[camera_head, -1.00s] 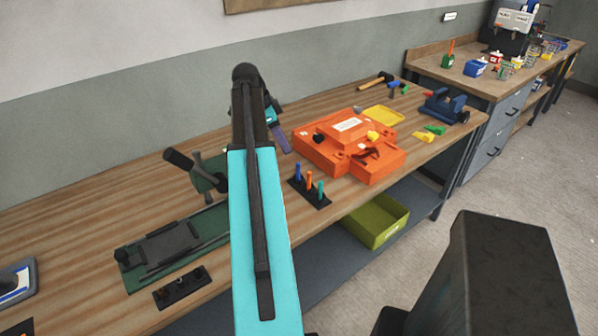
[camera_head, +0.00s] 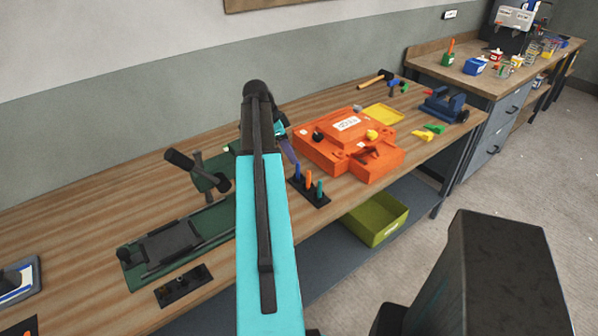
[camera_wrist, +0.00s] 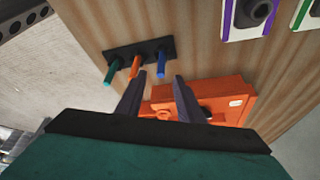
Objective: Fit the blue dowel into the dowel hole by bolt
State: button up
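The blue dowel (camera_head: 297,171) stands in a black holder (camera_head: 318,202) with an orange dowel (camera_head: 309,180) and a green dowel (camera_head: 320,188). In the wrist view the blue dowel (camera_wrist: 161,64) is the one at the right end of the holder (camera_wrist: 123,52). My gripper (camera_wrist: 158,78) is open and empty, its fingers apart, with the blue dowel's free end just ahead between the fingertips. In the head view my arm hides most of the gripper. The orange mould (camera_head: 321,155) lies right of the holder. I cannot make out the dowel hole by the bolt.
A yellow tray (camera_head: 384,114), a blue clamp-like tool (camera_head: 443,105) and a hammer (camera_head: 374,77) lie beyond the mould. A green fixture (camera_head: 170,245) and another black holder (camera_head: 183,287) are at left. A green bin (camera_head: 377,222) is on the lower shelf.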

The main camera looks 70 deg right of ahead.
aim_at(298, 172)
jog(key=shift+f, duration=0.1)
jog(key=shift+p+x, duration=0.9)
jog(key=shift+x, duration=0.3)
jog(key=shift+p+x, duration=0.35)
jog(key=shift+x, duration=0.9)
jog(key=shift+s+d, duration=0.15)
grip_shut()
